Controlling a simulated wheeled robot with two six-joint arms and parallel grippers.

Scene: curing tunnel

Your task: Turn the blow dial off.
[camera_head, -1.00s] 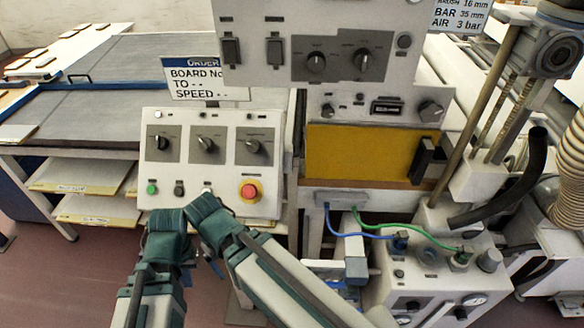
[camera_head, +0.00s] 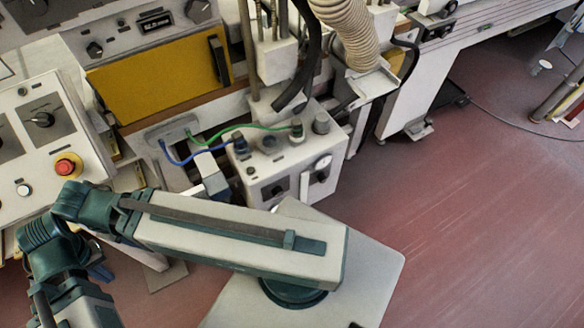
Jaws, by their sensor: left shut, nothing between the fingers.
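A sloped control panel (camera_head: 22,180) is cut off by the left edge. It carries a dark dial (camera_head: 42,120) on a grey plate, part of another dial at the edge, a red stop button (camera_head: 65,167) and a white button (camera_head: 23,189). No label naming the blow dial is readable, so I cannot tell which dial it is. My left arm is folded at lower left, its elbow in front of the panel's lower right corner. My left gripper is shut and empty; its fingertips cannot be made out. My right gripper is not in view.
A white box (camera_head: 262,180) with knobs, a gauge and blue and green hoses stands at the middle. A yellow panel (camera_head: 150,88) is above it, with a ribbed hose (camera_head: 347,30) to the right. Open reddish floor (camera_head: 470,200) fills the right side.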

